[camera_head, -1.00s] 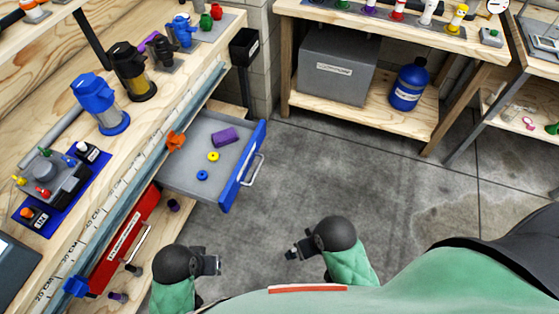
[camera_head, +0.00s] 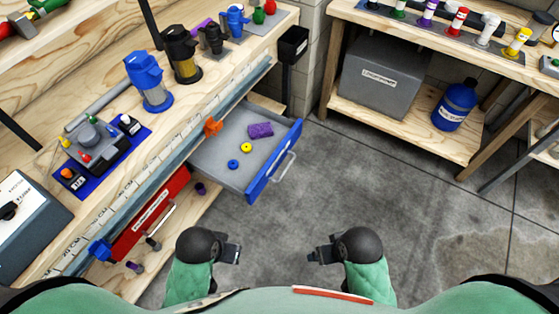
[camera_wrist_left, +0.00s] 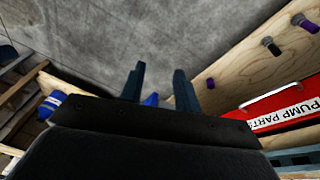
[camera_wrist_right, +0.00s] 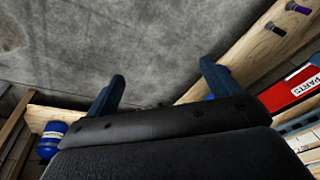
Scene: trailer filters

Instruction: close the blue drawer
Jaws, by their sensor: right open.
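The blue drawer (camera_head: 258,184) stands pulled out from under the workbench, with a blue front and a metal handle (camera_head: 284,166). Inside its grey tray lie a purple block (camera_head: 260,130), a yellow ring (camera_head: 246,147) and a blue ring (camera_head: 233,164). My left gripper (camera_head: 236,254) is in front of me, below the drawer in the head view, apart from it. In the left wrist view its two fingers (camera_wrist_left: 157,88) are spread and empty. My right gripper (camera_head: 314,256) is to its right, also clear of the drawer. Its fingers (camera_wrist_right: 160,88) are spread with nothing between them.
A red drawer (camera_head: 150,213) sits left of the blue one under the bench. Blue and black pump-like units stand on the benchtop (camera_head: 205,95). A second bench with a grey box (camera_head: 385,75) and blue bottle (camera_head: 454,104) stands at the back right. The floor (camera_head: 400,190) between is clear.

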